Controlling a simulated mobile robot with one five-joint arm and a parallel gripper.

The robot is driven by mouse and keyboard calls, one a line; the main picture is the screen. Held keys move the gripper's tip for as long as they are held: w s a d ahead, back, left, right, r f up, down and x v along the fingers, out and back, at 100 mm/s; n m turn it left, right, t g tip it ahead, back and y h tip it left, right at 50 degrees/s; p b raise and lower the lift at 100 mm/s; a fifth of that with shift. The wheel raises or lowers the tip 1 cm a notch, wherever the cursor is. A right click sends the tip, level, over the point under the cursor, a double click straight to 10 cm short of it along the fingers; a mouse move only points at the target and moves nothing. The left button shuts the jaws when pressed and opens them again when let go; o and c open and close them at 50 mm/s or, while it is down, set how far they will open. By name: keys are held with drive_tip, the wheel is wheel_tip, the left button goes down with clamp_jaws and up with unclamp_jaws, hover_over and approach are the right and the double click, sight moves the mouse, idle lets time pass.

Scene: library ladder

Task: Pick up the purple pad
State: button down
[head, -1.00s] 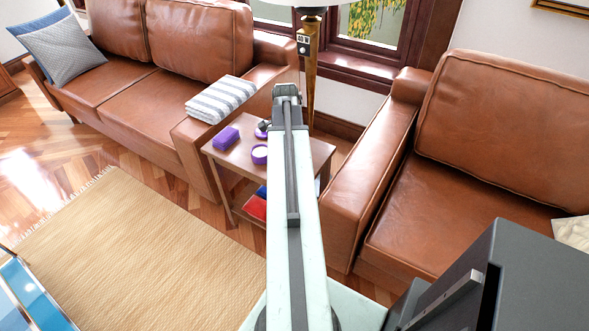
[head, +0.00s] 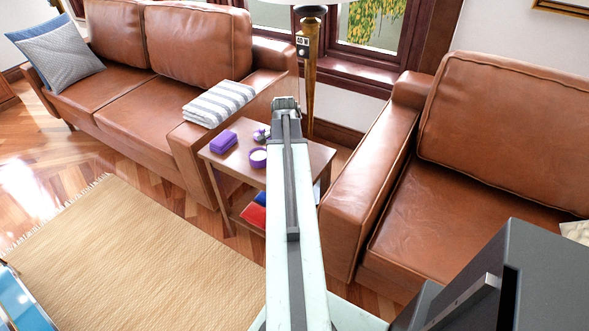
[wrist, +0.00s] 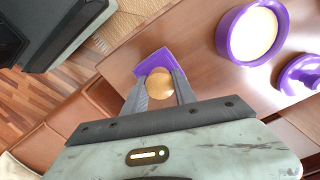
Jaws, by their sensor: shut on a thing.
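My gripper (wrist: 160,88) is shut on the purple pad (wrist: 150,64), which shows at the fingertips in the wrist view. A round tan-brown patch shows between the two fingers; I cannot tell whether it is part of the pad. The pad appears over the brown side table (wrist: 203,62), near its edge; the gap to the tabletop is hard to judge. In the head view my gripper (head: 286,104) is above the far part of the side table (head: 240,158), and my arm hides the pad there.
On the table are a purple block (head: 223,142), a round purple container (head: 258,157) with a pale inside and a small purple-and-grey thing (head: 262,134). A leather sofa (head: 185,95) and an armchair (head: 372,185) flank it. A lamp post (head: 309,75) stands behind.

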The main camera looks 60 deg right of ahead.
wheel_tip(320, 180, up, 10)
drive_tip(key=p, duration=1)
drive_tip(key=shift+r, duration=0.15)
drive_tip(key=c, duration=1.9)
unclamp_jaws()
clamp_jaws()
